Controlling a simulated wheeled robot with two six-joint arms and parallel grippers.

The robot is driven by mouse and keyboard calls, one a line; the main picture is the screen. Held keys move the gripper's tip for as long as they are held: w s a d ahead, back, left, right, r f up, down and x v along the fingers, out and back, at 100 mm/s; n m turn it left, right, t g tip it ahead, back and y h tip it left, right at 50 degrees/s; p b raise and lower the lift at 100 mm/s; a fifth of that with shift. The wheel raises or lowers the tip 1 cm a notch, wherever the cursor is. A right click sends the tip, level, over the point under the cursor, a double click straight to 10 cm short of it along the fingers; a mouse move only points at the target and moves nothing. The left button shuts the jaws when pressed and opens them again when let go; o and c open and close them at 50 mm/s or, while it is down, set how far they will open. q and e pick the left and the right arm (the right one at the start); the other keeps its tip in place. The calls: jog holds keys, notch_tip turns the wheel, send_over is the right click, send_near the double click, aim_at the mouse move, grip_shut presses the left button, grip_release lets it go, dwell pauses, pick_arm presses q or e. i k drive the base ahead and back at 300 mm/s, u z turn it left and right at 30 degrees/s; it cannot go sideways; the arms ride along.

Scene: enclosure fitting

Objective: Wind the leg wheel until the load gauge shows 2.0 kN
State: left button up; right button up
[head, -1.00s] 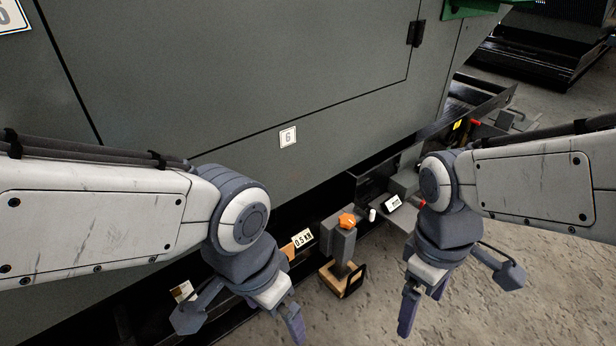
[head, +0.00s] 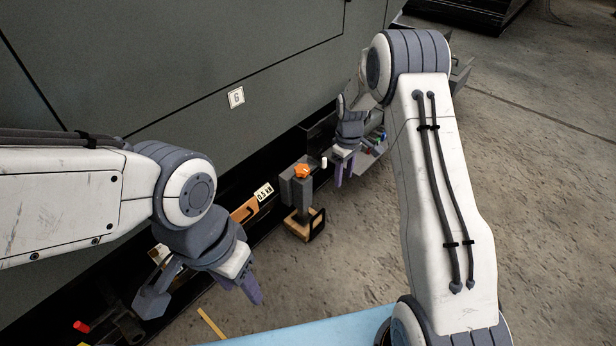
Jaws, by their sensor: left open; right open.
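The orange wheel (head: 301,171) sits on top of a grey upright leg (head: 298,192) beside the large grey enclosure. The leg stands over a wooden block (head: 299,224) on the floor. A white plate (head: 264,191) left of the leg reads 0.5 kN. My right gripper (head: 344,172) is open, fingers pointing down, just right of the wheel and apart from it in the picture. A small white peg (head: 323,162) shows between them; I cannot tell whether it belongs to the wheel. My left gripper (head: 244,286) is open and empty, lower left of the leg.
The grey enclosure wall (head: 150,60) with a number 6 label (head: 237,97) fills the upper left. A pale blue surface (head: 320,332) lies at the bottom. A yellow strip (head: 211,324) lies on the floor, which is clear around the leg's right.

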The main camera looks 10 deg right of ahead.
aim_at(302, 171)
jog(key=k, duration=0.25)
jog(key=z, duration=1.25)
jog(key=i, duration=0.85)
jog(key=u, duration=1.85)
